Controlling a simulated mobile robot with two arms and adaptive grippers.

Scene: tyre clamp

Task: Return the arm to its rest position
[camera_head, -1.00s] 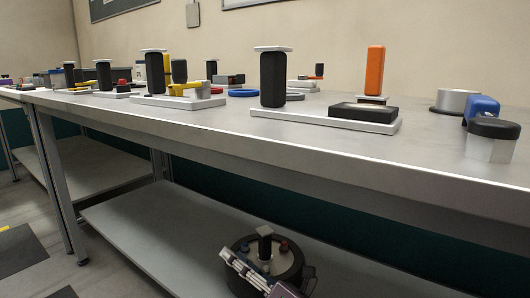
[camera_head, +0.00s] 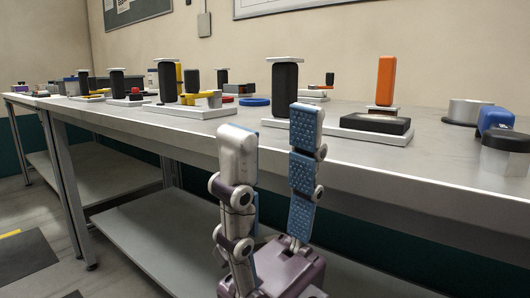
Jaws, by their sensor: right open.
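My right gripper (camera_head: 272,128) stands upright in the lower middle of the head view, in front of the bench's front edge. Its two fingers are spread wide apart with nothing between them. The finger on the right shows blue textured pads, and the one on the left shows its grey back. The purple-grey gripper body (camera_head: 290,272) is at the bottom edge. The rest of that arm is out of view. My left gripper is not in view.
The long grey bench (camera_head: 400,165) runs across the view. On it stand black posts on white bases, an orange block (camera_head: 385,80), a black pad (camera_head: 375,123), a blue part (camera_head: 494,118) and a grey cylinder (camera_head: 466,111). A lower shelf (camera_head: 150,228) looks bare at left.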

